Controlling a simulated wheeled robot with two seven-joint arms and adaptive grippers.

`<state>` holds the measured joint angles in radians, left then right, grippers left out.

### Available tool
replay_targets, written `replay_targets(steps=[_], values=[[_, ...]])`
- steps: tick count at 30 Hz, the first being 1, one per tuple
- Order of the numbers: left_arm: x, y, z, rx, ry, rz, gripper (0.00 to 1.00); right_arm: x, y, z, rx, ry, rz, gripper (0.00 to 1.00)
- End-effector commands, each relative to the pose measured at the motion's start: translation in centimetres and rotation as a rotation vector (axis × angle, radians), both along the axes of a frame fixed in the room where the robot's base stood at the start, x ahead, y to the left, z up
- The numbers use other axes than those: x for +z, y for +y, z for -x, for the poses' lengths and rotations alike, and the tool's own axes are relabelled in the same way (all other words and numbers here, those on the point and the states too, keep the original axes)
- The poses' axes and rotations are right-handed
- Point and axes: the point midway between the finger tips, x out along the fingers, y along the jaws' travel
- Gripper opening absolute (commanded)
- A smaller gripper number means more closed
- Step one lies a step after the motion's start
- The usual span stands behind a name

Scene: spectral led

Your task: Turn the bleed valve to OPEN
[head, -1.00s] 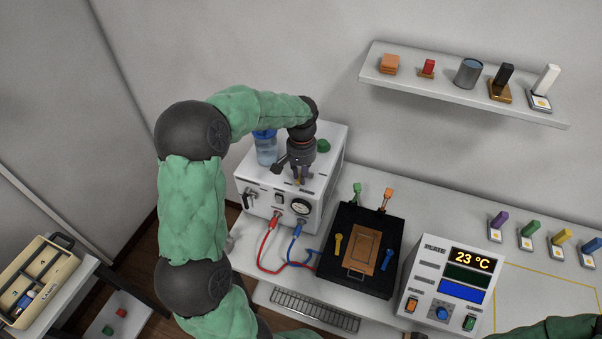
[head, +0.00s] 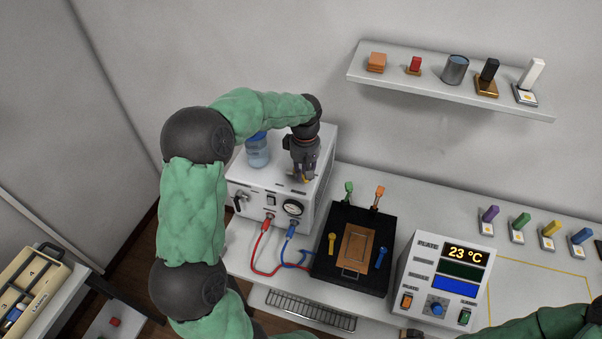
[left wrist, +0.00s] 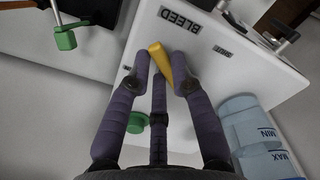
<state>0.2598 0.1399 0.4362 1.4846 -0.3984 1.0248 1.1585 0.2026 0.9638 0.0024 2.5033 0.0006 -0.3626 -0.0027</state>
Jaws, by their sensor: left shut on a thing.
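The bleed valve's yellow lever (left wrist: 159,62) stands on the white top of the pump box (head: 262,186), by a BLEED label (left wrist: 180,20). A SHUT label (left wrist: 222,52) lies to its right in the left wrist view; I cannot read an OPEN label. My left gripper (left wrist: 163,72) is shut on the yellow lever, with purple fingers on both sides of it. In the head view my left gripper (head: 304,178) reaches down onto the box top, and a bit of yellow shows at its tips.
A green knob (left wrist: 137,122) is close to the fingers. Red and blue leads run from the box front to a black hotplate (head: 330,265). A control unit (head: 410,262) stands to its right.

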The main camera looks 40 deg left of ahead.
Motion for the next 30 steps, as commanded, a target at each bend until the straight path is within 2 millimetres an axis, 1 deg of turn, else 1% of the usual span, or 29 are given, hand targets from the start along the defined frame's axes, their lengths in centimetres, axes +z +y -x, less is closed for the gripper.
replay_targets(steps=[9, 15, 24, 30], values=[[0.0, -0.2, -1.4, 0.293, -0.001, 0.001, 0.00, 0.0, 0.0, 0.0, 0.000, 0.000, 0.000, 0.00], [0.0, -0.1, -2.1, 0.455, -0.001, 0.001, 0.00, 0.0, 0.0, 0.0, 0.000, 0.000, 0.000, 0.00], [0.0, 0.1, -2.8, 0.615, -0.001, 0.001, 0.00, 0.0, 0.0, 0.0, 0.000, 0.000, 0.000, 0.00], [0.0, 0.2, -2.9, 0.662, -0.001, 0.001, 0.00, 0.0, 0.0, 0.0, 0.000, 0.000, 0.000, 0.00]])
